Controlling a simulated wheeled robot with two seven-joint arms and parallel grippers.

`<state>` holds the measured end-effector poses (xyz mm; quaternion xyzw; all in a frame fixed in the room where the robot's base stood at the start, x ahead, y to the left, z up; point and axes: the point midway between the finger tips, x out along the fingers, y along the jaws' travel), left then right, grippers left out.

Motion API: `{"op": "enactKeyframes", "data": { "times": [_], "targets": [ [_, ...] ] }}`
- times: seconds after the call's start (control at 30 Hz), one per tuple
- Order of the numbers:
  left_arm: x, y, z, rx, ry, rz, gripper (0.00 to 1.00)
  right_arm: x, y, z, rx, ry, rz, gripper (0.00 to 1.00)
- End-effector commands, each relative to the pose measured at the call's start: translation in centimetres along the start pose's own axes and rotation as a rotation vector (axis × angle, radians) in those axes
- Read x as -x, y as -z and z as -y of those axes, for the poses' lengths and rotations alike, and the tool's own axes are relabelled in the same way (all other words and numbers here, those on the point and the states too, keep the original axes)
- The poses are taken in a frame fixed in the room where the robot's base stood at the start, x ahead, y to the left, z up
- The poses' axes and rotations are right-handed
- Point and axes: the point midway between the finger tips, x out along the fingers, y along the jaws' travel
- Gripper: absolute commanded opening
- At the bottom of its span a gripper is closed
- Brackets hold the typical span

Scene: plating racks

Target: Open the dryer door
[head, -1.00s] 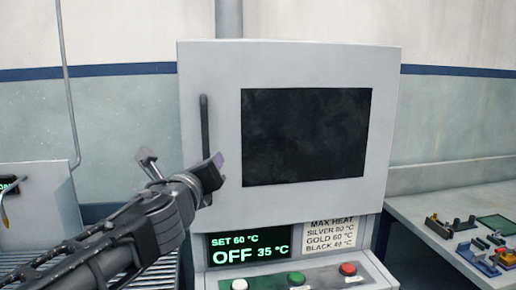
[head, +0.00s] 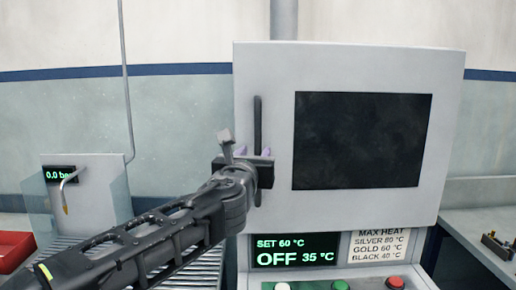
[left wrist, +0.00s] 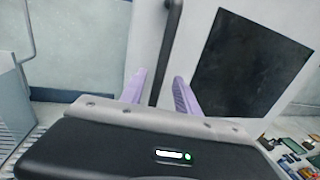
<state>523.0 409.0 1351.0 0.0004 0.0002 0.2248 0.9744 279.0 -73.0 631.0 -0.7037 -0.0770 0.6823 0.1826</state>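The dryer door (head: 360,210) is a light grey panel with a dark window (head: 362,140), and it is closed. Its dark vertical handle (head: 257,122) is on the door's left side and also shows in the left wrist view (left wrist: 167,45). My left gripper (head: 254,153) is open at the lower part of the handle. In the left wrist view its two purple fingers (left wrist: 159,88) stand apart, with the handle running down between them. I cannot tell whether the handle is fully between the fingertips or still beyond them. My right gripper is not in view.
A display (head: 295,250) below the door reads OFF 35 °C, above buttons including a red one (head: 395,282). A heat label (head: 378,245) is beside it. At left are a 0.0 bar unit (head: 95,190) and a red tray (head: 14,248). A bench is at right.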

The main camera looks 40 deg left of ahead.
Motion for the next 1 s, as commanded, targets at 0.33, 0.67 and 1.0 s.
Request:
{"op": "enactKeyframes", "data": {
  "times": [0.33, 0.67, 1.0],
  "targets": [
    [-4.6, 0.0, 0.1, 0.001, 0.001, -0.001, 0.38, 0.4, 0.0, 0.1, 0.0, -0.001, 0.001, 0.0],
    [-4.8, 0.0, 0.0, 0.002, 0.001, 0.0, 0.36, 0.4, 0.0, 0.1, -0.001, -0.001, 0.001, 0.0],
    [-4.8, 0.0, 0.0, 0.002, 0.001, 0.0, 0.08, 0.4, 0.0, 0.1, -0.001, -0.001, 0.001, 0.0]
  ]
}}
